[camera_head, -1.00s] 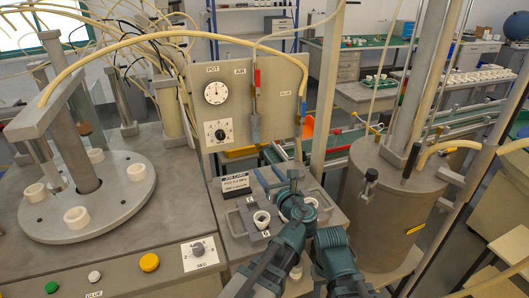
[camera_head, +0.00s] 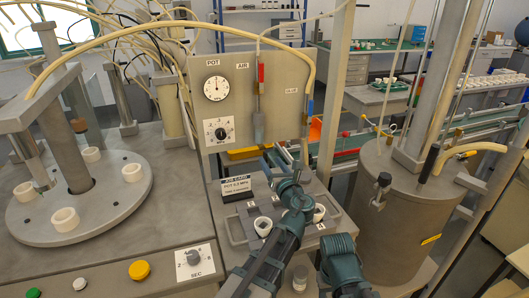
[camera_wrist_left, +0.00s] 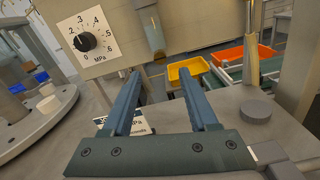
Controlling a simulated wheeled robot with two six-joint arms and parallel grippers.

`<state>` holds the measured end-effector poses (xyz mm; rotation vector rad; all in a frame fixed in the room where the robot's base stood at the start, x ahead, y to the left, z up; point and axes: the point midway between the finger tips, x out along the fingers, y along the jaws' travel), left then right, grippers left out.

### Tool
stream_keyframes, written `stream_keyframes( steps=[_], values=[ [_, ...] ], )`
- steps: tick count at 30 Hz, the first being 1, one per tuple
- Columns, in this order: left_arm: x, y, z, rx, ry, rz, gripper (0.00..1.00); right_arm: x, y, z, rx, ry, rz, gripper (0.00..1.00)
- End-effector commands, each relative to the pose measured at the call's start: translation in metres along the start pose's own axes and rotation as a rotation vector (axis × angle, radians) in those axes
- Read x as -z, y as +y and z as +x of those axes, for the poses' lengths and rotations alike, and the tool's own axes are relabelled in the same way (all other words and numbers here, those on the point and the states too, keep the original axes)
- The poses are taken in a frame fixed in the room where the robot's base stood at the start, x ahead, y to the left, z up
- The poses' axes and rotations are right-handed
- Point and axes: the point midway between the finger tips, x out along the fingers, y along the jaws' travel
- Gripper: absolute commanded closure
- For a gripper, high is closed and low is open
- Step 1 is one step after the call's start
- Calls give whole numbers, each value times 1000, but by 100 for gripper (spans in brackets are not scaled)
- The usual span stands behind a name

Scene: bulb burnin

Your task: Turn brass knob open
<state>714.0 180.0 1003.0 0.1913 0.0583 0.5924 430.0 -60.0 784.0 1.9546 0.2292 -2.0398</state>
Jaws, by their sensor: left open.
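I cannot pick out a brass knob with certainty. A small yellow handle (camera_head: 383,132) shows behind the grey pot (camera_head: 385,215) in the head view. On the upright panel (camera_head: 285,75) are a POT gauge (camera_head: 216,88) and a black knob on an MPa dial (camera_head: 219,133); the black knob also shows at upper left in the wrist view (camera_wrist_left: 84,42). My left gripper (camera_head: 284,158) is in front of the panel's lower right part. In the wrist view its two blue fingers (camera_wrist_left: 160,78) stand wide apart with nothing between them.
A round plate with white rings (camera_head: 105,215) is at left. Yellow (camera_wrist_left: 189,72) and orange (camera_wrist_left: 243,54) bins stand beyond the bench. A grey disc (camera_wrist_left: 256,108) sits right of the fingers.

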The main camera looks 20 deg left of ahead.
Motion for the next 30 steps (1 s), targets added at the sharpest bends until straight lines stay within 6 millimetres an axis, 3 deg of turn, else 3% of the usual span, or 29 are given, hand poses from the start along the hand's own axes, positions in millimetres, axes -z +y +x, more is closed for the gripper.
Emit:
stream_keyframes(
  steps=[1,6,12,26,30],
  values=[
    [0,-2,14,-3,1,0,40,0,0,0,0,0,0,50],
    [0,-1,45,-2,1,0,40,0,0,0,0,0,0,50],
    [0,-1,68,-1,0,-1,40,0,0,0,0,0,0,50],
    [0,0,76,0,0,-1,40,0,0,0,0,0,0,50],
    [0,0,76,0,0,-1,64,0,0,0,0,0,0,50]
  ],
)
